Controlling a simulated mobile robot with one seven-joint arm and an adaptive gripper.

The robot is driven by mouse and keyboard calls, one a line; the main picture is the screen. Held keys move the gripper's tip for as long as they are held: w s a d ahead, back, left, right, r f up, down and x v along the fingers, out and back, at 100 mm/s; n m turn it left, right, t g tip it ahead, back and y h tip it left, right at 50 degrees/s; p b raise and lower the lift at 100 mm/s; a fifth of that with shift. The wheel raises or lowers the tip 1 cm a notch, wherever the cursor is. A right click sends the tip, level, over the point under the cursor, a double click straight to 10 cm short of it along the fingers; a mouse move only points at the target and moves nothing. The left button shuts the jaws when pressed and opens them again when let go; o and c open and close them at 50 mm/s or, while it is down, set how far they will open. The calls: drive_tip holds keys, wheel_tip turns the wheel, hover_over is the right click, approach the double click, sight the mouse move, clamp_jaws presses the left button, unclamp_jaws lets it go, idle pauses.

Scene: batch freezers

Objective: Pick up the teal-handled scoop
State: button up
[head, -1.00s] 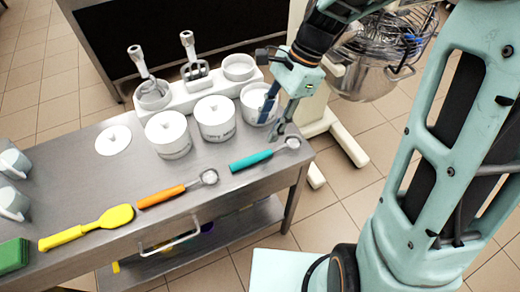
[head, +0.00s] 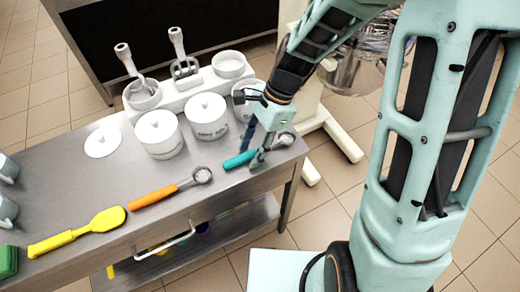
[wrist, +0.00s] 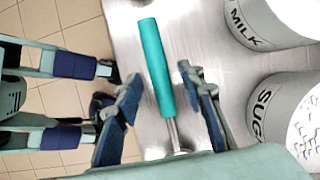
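The teal-handled scoop (head: 240,159) lies on the steel table near its front right edge. In the wrist view its teal handle (wrist: 155,66) runs between the fingers, and its metal shaft goes down toward my wrist, where the bowl is partly hidden. In the head view, my gripper (head: 253,155) is over the scoop and hides part of it. My gripper also shows in the wrist view (wrist: 160,92), open, with one finger on each side of the handle and gaps on both sides.
Milk (wrist: 272,22) and sugar (wrist: 290,112) canisters stand close to the right finger in the wrist view. An orange-handled scoop (head: 155,197) and a yellow spatula (head: 75,233) lie to the left. A white holder (head: 185,93) with bowls stands behind.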

drive_tip(key=shift+c, duration=0.5)
clamp_jaws()
drive_tip(key=shift+r, duration=0.1)
